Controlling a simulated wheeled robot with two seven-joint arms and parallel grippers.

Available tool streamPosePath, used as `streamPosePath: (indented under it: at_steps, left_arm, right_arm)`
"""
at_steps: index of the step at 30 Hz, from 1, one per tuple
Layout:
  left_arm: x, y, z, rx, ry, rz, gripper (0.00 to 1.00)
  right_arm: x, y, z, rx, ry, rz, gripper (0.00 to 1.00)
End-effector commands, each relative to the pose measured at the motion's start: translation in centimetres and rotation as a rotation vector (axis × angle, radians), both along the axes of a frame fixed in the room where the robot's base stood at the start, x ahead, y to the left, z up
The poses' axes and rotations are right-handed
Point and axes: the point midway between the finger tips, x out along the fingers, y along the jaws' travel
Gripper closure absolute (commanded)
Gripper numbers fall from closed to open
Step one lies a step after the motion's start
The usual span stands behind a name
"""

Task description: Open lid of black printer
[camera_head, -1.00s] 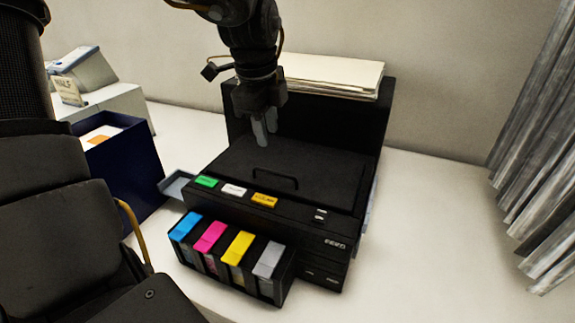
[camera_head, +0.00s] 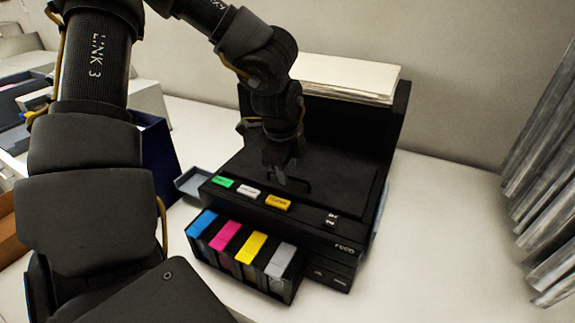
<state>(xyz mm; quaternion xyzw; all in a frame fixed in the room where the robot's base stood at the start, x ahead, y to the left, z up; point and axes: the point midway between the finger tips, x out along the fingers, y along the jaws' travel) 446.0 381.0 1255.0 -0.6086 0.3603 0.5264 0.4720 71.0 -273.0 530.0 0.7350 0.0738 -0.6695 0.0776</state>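The black printer (camera_head: 330,237) stands on the white table, with its flat lid (camera_head: 345,178) lying shut on top. A thin black handle (camera_head: 297,185) shows near the lid's front edge, partly hidden by my gripper. My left gripper (camera_head: 280,175) points down over the lid, its grey fingertips right at the handle. Whether they touch or grip the handle cannot be made out, and the finger gap is hidden. My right gripper is not in view.
Several ink tanks (camera_head: 242,254) stick out at the printer's front left. A paper stack (camera_head: 348,78) sits in the rear feeder. A dark blue box (camera_head: 160,158) stands left of the printer. A grey curtain (camera_head: 548,180) hangs at the right; the table (camera_head: 440,230) between is clear.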

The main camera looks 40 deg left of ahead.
Motion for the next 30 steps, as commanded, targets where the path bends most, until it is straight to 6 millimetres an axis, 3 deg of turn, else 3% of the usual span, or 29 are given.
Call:
streamPosePath:
  at_steps: [7, 14, 30]
  left_arm:
    - [0.02, 0.0, -0.09, 0.0, 0.0, 0.0, 0.69]
    - [0.03, -0.02, -0.07, 0.0, 0.0, 0.0, 0.99]
    - [-0.4, 0.9, 0.65, -0.002, -0.005, 0.02, 1.0]
  right_arm:
    - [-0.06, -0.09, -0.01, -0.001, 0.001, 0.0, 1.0]
    - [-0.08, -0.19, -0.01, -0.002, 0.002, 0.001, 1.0]
    - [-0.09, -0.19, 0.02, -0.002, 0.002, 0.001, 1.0]
